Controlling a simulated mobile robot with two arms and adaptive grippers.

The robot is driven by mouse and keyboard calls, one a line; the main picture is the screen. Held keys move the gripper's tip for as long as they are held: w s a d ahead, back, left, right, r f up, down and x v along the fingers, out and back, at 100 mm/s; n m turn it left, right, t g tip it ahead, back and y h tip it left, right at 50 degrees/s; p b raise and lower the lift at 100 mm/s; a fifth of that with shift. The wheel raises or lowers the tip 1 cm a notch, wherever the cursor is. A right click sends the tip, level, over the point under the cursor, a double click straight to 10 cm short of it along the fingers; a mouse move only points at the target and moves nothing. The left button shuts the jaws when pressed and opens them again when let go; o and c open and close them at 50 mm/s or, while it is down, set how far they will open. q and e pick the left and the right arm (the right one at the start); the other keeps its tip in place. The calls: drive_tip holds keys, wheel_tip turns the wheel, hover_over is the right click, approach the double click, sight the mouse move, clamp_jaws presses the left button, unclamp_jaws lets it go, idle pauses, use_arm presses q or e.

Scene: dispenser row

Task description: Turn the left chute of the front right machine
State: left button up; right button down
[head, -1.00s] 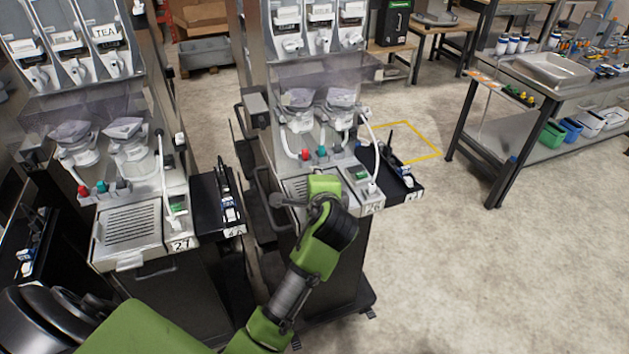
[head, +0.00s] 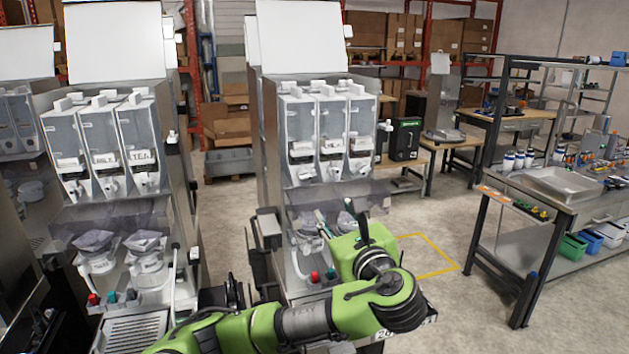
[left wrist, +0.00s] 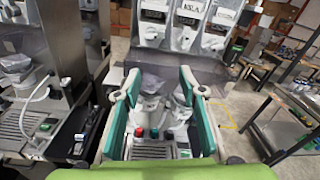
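The front right machine (head: 266,130) stands mid-picture in the head view, with three clear canisters side by side. Its left chute (head: 303,172) is a pale spout under the left canister; it also shows near the top of the left wrist view (left wrist: 151,36). My left gripper (head: 343,220) is in front of the machine, below the chutes and apart from them. In the left wrist view its two green fingers (left wrist: 160,82) are spread with nothing between them. My arm and gripper hide part of the machine's lower front. My right gripper is not in view.
Another machine (head: 112,130) stands to the left, with a narrow gap between. Mixing bowls and red and green knobs sit below the canisters. A workbench (head: 520,205) with a metal tray (head: 562,183) is at the right. Floor between bench and machine is clear.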

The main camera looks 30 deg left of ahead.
use_arm(q)
drive_tip(key=a+r+y, duration=0.1)
drive_tip(key=a+r, duration=0.1)
drive_tip(key=p, duration=0.5)
approach(306, 179)
drive_tip(key=shift+m, duration=0.3)
drive_tip(key=x, duration=0.6)
drive_tip(key=shift+w+a+r, duration=0.15)
drive_tip(key=shift+w+a, duration=0.05)
drive_tip(key=shift+w, duration=0.1)
drive_tip(key=shift+w+a+p, duration=0.3)
drive_tip(key=shift+w+a, duration=0.15)
clamp_jaws()
